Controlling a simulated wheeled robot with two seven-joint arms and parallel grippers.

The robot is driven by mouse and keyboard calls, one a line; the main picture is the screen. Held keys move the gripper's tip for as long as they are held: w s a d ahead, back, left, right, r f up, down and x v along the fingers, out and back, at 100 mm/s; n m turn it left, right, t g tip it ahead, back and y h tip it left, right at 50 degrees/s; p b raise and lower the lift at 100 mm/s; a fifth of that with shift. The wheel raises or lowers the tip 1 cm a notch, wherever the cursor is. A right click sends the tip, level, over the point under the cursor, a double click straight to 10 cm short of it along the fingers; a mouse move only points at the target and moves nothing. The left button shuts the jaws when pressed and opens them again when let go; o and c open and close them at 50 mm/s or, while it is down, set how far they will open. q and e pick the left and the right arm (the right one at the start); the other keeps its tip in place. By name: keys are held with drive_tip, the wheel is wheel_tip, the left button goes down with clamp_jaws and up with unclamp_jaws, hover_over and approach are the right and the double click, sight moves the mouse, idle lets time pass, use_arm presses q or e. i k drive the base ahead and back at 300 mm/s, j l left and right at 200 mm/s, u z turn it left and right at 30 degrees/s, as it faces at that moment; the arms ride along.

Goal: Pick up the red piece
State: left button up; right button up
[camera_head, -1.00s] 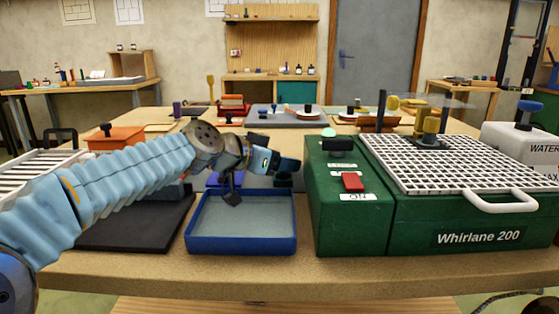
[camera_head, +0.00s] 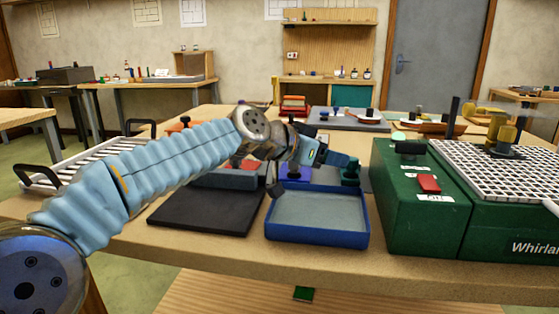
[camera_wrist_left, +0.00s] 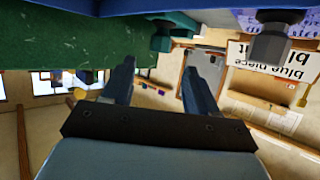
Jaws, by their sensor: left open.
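I cannot make out a piece that is surely the red one. A stack of red objects (camera_head: 293,104) lies at the back of the bench, and a red switch (camera_head: 428,184) sits on the green machine. My left gripper (camera_head: 343,160) is above the back edge of the blue tray, pointing right, open and empty. Its two fingers (camera_wrist_left: 160,85) show apart in the left wrist view. A dark green knobbed piece (camera_head: 350,172) stands behind the tray, near the gripper. My right gripper is not in view.
The blue tray (camera_head: 318,238) is empty at the bench front. A black mat (camera_head: 200,215) lies left of it, with a white rack (camera_head: 75,165) beyond. The green machine (camera_head: 410,225) stands close on the right. A "blue piece" label (camera_wrist_left: 262,58) appears upside down in the left wrist view.

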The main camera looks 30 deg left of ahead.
sight(246, 163)
drive_tip(key=k, duration=0.7)
drive_tip(key=k+l, duration=0.15)
drive_tip(key=l, duration=0.2)
drive_tip(key=k+l, duration=0.2)
drive_tip(key=l, duration=0.1)
